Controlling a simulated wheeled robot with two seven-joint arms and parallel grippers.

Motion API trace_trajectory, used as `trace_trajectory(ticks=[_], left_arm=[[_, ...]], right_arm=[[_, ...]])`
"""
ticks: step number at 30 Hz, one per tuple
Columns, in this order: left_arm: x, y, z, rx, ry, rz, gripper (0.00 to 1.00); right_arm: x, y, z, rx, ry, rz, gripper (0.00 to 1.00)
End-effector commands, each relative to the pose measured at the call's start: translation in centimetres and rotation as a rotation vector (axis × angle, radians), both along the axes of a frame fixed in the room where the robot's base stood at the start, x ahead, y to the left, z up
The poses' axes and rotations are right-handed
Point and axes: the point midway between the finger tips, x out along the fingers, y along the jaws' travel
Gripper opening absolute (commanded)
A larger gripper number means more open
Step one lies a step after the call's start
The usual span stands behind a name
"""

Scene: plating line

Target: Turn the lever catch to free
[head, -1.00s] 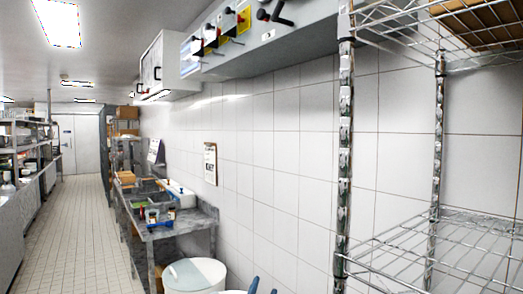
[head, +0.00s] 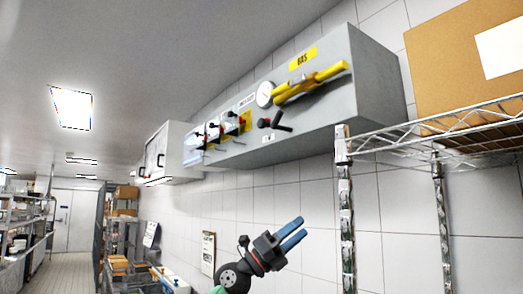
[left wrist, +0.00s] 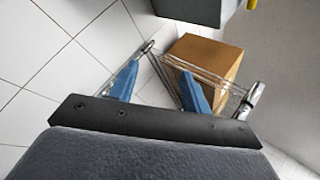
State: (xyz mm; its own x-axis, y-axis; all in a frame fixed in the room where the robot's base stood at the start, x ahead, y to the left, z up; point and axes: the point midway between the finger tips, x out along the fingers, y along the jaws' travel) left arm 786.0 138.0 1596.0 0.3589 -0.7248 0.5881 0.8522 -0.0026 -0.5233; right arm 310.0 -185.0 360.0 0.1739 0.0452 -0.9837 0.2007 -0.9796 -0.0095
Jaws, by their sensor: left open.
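A black lever (head: 276,122) sticks out from the front of a long grey wall panel (head: 372,80). I cannot tell for sure that it is the lever catch. Left of it are several small switches with red and black parts (head: 213,131). Up and right of it is a yellow gas handle (head: 312,84) beside a round gauge (head: 265,94). My left gripper (head: 297,232) is below the panel, in front of the tiles, apart from every control. Its blue fingers point up and right. In the left wrist view the open fingers (left wrist: 158,88) have nothing between them.
A wire rack (head: 345,200) stands at the right, close to my left gripper, with a cardboard box (head: 465,70) on its top shelf. A pale wall cabinet (head: 170,152) hangs further left. A clipboard (head: 208,252) hangs on the wall. Space before the panel looks clear.

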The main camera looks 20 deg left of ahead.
Motion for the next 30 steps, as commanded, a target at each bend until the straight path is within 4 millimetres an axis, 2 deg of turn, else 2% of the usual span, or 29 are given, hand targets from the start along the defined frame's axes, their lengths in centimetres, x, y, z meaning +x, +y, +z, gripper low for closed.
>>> trace_trajectory(ticks=[1,5,11,17,21,25,30], left_arm=[[-0.2,0.1,2.4,0.062,-0.036,0.02,0.48],[-0.3,0.5,6.7,0.222,-0.104,0.078,0.48],[-0.4,2.5,13.2,0.457,-0.173,0.2,0.48],[-1.0,6.2,20.0,0.666,-0.201,0.358,0.48],[-1.7,9.4,24.4,0.783,-0.192,0.474,0.48],[-2.6,12.0,27.5,0.856,-0.174,0.562,0.48],[-3.3,14.0,29.5,0.903,-0.153,0.625,0.48]], right_arm=[[-0.4,-0.3,-0.4,-0.003,0.002,0.001,0.36],[-1.3,-0.8,-2.0,-0.006,-0.001,0.002,0.36],[-3.0,-1.8,-4.2,-0.013,-0.006,0.005,0.36],[-4.8,-2.9,-6.2,-0.019,-0.011,0.006,0.36],[-6.1,-3.6,-7.4,-0.023,-0.013,0.009,0.36],[-7.0,-4.1,-8.2,-0.025,-0.017,0.009,0.36],[-7.6,-4.5,-8.7,-0.027,-0.02,0.01,0.36]])
